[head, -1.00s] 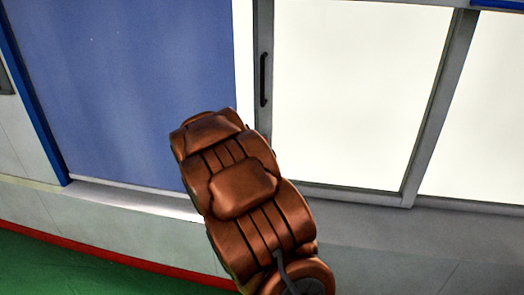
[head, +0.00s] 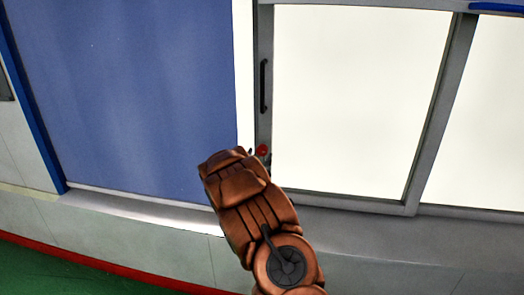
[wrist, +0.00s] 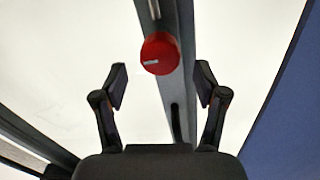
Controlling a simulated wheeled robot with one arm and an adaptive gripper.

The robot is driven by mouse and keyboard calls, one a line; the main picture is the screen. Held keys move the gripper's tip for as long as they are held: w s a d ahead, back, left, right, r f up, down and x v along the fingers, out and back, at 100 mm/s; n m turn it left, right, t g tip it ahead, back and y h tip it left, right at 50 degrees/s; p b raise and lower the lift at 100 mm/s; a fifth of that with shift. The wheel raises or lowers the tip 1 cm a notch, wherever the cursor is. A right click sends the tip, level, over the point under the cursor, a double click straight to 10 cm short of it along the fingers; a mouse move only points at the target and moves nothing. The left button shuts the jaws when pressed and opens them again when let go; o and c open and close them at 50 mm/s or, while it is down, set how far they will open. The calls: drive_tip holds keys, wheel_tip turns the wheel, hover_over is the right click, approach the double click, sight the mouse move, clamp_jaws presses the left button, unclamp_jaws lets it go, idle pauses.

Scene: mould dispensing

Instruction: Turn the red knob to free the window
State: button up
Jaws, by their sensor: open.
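The red knob (wrist: 160,53) sits on the grey window frame post, and a pale bar mark shows on its face in the wrist view. In the head view only a small part of the red knob (head: 262,150) shows, just past the end of my arm. My gripper (wrist: 161,84) is open and empty. Its two fingers stand apart left and right of the knob's line, and the knob appears beyond the fingertips. I see no contact. The window (head: 345,95) has a bright pane in a grey frame.
A dark vertical handle (head: 263,86) is on the window frame above the knob. A blue panel (head: 120,90) fills the left. A grey sill (head: 350,222) runs below the window, and a green floor (head: 50,270) shows at bottom left.

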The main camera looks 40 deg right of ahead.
sight(261, 151)
drive_tip(key=shift+p+x, duration=0.45)
drive_tip(key=shift+x, duration=1.55)
drive_tip(key=c, duration=1.1)
drive_tip(key=shift+c, duration=0.2)
